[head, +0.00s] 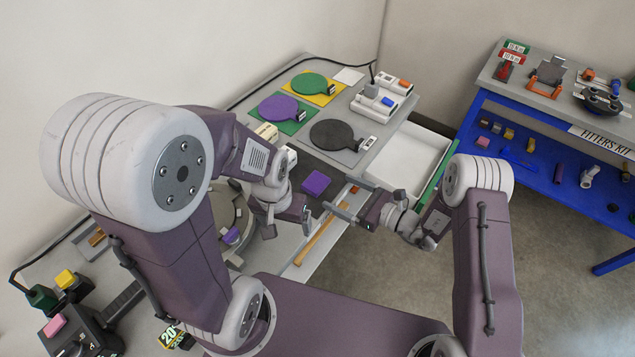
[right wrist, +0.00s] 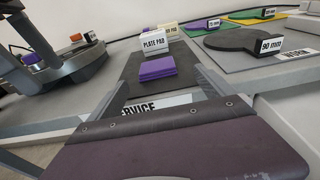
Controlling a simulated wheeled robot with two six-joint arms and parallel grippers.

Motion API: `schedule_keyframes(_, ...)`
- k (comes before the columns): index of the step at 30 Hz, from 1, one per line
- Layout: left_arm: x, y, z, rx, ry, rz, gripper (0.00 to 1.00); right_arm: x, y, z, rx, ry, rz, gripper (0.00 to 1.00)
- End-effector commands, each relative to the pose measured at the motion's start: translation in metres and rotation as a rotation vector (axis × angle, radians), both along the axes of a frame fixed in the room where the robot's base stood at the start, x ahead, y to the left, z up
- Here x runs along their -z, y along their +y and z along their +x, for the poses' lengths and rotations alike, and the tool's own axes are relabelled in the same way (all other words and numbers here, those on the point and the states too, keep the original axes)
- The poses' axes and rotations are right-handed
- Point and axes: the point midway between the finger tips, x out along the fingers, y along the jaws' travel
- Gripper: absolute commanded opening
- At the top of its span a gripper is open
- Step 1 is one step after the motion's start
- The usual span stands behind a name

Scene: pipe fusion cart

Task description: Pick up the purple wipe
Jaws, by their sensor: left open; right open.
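The purple wipe (head: 316,183) is a small flat purple block lying on a dark mat (right wrist: 142,93) on the cart top. In the right wrist view the wipe (right wrist: 157,70) lies in front of a white block labelled PLATE PAD (right wrist: 155,40). My right gripper (head: 342,195) is open and empty, just right of the wipe in the head view. In the right wrist view its spread fingers point toward the wipe, with the wipe between their lines and beyond. My left gripper (head: 288,225) is open, to the left of and nearer than the wipe.
Round plates on yellow, green and grey mats, including a black disc (head: 331,134), lie behind the wipe. A white tray (head: 408,160) is at the right. A wooden rod (head: 313,240) lies along the front edge. A blue shelf (head: 540,165) stands farther right.

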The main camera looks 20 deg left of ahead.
Motion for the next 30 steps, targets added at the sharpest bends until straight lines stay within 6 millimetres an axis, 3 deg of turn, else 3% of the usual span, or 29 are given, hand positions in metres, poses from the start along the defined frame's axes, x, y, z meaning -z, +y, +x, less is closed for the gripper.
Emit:
schedule_keyframes(3, -0.005, 0.000, 0.000, 0.000, 0.000, 0.000, 0.85, 0.001, 0.017, 0.005, -0.003, -0.001, 0.000, 0.94)
schedule_keyframes(9, -0.007, 0.000, 0.000, 0.000, 0.000, 0.000, 0.85, 0.002, 0.026, 0.008, -0.002, -0.001, 0.000, 0.94)
schedule_keyframes(17, -0.016, 0.000, 0.000, 0.000, 0.000, 0.000, 0.85, 0.006, 0.067, 0.018, -0.003, -0.001, -0.001, 0.94)
schedule_keyframes(24, -0.016, 0.000, 0.000, 0.000, 0.000, 0.000, 0.85, 0.007, 0.071, 0.021, 0.000, -0.001, 0.000, 0.94)
schedule_keyframes(25, -0.016, 0.000, 0.000, 0.000, 0.000, 0.000, 0.85, 0.008, 0.071, 0.021, 0.000, -0.001, 0.000, 0.91)
schedule_keyframes(30, -0.016, 0.000, 0.000, 0.000, 0.000, 0.000, 0.85, 0.007, 0.071, 0.020, 0.000, -0.001, 0.000, 0.44)
